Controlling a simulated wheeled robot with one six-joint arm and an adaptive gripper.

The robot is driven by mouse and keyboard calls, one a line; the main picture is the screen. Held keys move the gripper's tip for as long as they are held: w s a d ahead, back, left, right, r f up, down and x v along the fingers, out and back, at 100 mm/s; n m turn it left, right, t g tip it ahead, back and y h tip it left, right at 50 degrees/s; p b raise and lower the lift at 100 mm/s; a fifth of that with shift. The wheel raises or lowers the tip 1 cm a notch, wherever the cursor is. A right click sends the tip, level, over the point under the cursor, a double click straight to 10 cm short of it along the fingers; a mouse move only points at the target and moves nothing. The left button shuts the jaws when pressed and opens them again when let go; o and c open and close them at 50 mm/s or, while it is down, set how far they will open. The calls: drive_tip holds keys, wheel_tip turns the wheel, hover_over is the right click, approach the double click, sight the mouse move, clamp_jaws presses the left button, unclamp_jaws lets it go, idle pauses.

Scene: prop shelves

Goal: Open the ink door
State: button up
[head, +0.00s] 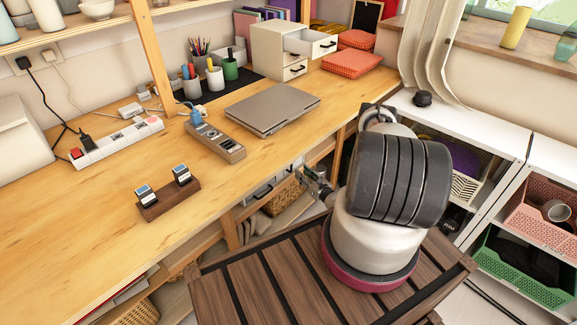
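No door marked as an ink door can be made out in the head view. A white box-like body (20,145), perhaps a printer, stands on the desk at the left edge and is cut off by the frame. No open door shows on its visible part. A wooden holder (168,204) with two small dark blocks with blue and white labels, perhaps ink cartridges, stands on the desk. My gripper (317,184) seems to be partly hidden behind my arm, beyond the desk's front edge. It is far right of the white body and too small to judge.
The wooden desk (75,235) has free room at its front left. White shelves (460,125) with baskets stand at the right.

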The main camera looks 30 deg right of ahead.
drive_tip(key=w+a, duration=0.1)
drive_tip(key=w, duration=0.6)
drive_tip(key=shift+w+a, duration=0.15)
drive_tip(key=shift+w, duration=0.05)
drive_tip(key=shift+r, duration=0.1)
drive_tip(key=shift+c, duration=0.3)
clamp_jaws()
